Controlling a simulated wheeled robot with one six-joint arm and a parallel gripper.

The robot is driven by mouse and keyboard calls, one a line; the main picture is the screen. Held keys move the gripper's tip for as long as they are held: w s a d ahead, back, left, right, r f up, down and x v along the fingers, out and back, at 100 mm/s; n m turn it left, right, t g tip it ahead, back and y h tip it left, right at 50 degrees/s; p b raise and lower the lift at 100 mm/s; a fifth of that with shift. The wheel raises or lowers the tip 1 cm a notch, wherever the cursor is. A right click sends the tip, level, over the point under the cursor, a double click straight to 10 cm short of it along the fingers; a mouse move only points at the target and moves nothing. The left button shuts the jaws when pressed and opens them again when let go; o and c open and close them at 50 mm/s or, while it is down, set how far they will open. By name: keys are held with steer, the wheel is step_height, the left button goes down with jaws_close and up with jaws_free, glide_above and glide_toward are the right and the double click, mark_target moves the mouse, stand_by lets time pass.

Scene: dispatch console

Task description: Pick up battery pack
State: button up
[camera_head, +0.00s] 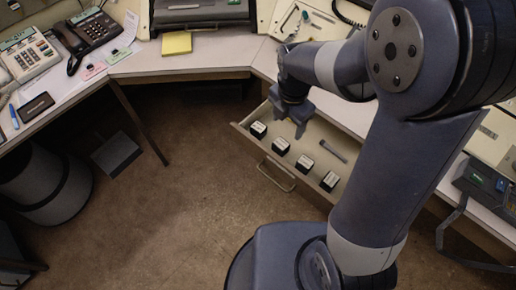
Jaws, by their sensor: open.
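Several small black blocks with pale tops, which look like battery packs, stand in a row in an open drawer (243,129) under the desk. The leftmost block (258,129) is near the drawer's left end. Others are a second block (281,146), a third (305,164) and one at the right (329,181). My gripper (289,125) is open and points down over the drawer's back left part, behind the first two blocks. Nothing shows between its fingers. I cannot tell its exact height above the drawer floor.
A slim grey object (334,151) lies in the drawer behind the blocks. The desk top (185,63) wraps around, with telephones (88,31) and a yellow notepad (177,43). A dark bin (42,183) stands at the left. The floor before the drawer is clear.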

glide_above(281, 144)
steer(key=shift+n, duration=0.3)
step_height(281, 144, down, 6)
steer(key=shift+s+d+r+b, duration=0.1)
steer(key=shift+d+r+b, duration=0.05)
steer(key=shift+b, duration=0.25)
steer(key=f, duration=0.2)
steer(key=f+b, duration=0.1)
steer(key=f, duration=0.2)
steer(key=shift+w+f, duration=0.2)
steer(key=shift+f, duration=0.15)
steer(key=shift+c, duration=0.5)
steer(key=c, duration=1.1)
